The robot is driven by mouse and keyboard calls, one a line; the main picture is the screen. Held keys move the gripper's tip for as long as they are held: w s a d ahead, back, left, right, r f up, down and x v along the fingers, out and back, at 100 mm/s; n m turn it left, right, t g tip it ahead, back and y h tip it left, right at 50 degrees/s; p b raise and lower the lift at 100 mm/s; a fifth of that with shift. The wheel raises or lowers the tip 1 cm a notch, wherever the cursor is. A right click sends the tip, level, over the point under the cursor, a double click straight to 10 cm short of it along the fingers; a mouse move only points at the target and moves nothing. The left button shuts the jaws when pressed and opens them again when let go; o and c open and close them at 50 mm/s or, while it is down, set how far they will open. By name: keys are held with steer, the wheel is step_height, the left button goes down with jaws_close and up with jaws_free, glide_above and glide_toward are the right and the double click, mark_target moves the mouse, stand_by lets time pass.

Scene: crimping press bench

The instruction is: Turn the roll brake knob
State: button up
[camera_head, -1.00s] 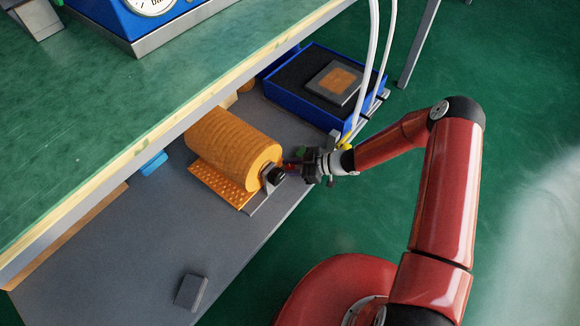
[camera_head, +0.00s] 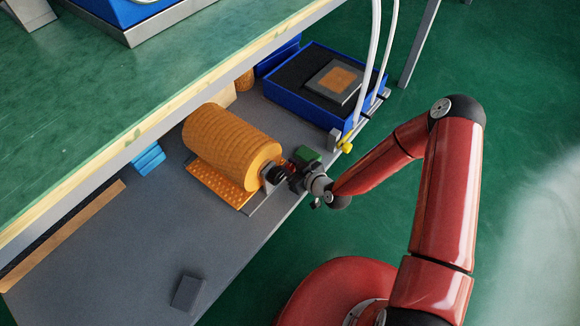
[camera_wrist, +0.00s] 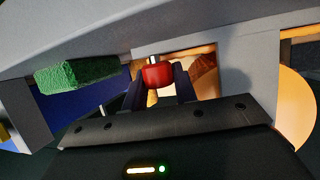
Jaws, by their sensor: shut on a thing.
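A red knob (camera_wrist: 158,74) stands between the two dark fingers of my gripper (camera_wrist: 158,88) in the wrist view, and my gripper is shut on it. In the head view the red knob (camera_head: 292,168) shows only as a small patch at my gripper (camera_head: 290,172), close to the end of the orange roll (camera_head: 228,143). A black round end piece (camera_head: 275,174) sits on the roll's near end, beside my fingers. The fingers partly hide the knob and its mount.
A green block (camera_head: 307,154) lies just behind my gripper. A blue tray (camera_head: 285,102) holding a square plate (camera_head: 335,82) stands farther back. White hoses (camera_head: 373,60) hang at a yellow fitting (camera_head: 345,145). The green bench top (camera_head: 120,90) overhangs the grey shelf (camera_head: 110,250).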

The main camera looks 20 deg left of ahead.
steer(key=shift+m+t, duration=0.5)
steer(key=shift+t, duration=0.1)
steer(key=o, duration=0.7)
